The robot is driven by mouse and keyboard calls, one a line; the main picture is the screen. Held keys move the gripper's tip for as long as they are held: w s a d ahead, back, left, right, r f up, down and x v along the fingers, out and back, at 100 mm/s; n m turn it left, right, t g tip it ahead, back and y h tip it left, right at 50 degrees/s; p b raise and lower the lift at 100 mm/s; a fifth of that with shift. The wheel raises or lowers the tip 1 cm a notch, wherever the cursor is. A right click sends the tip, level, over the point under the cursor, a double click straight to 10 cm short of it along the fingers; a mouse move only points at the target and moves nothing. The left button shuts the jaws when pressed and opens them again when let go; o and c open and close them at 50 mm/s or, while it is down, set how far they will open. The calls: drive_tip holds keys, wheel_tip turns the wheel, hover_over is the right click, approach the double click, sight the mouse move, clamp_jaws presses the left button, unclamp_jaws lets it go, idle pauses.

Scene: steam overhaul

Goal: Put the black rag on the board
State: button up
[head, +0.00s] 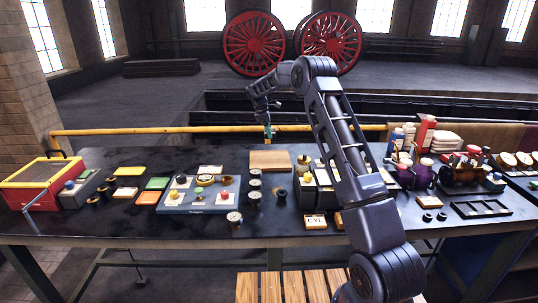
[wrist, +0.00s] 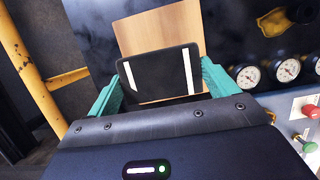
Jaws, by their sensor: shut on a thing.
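The black rag (wrist: 160,72) is a flat dark piece with two white stripes, between the teal fingers of my gripper (wrist: 162,82) in the wrist view. My gripper is shut on it. The board (wrist: 180,26), pale brown wood, lies behind and beneath the rag in that view, partly hidden by it. In the head view the board (head: 270,161) lies flat at the back middle of the dark workbench. My gripper (head: 268,131) is above the bench's back edge, just behind the board. The rag cannot be made out there. I cannot tell whether the rag touches the board.
A grey tray (head: 200,208) with small parts and knobs stands front left of the board. Several gauges (wrist: 287,69) stand near it. Dark bins (head: 306,195) are to its right. A yellow rail (head: 150,131) runs behind the bench (head: 115,220).

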wheel_tip(320, 180, down, 13)
drive_tip(key=shift+f, duration=0.2)
idle(0.4)
drive_tip(key=shift+f, duration=0.1)
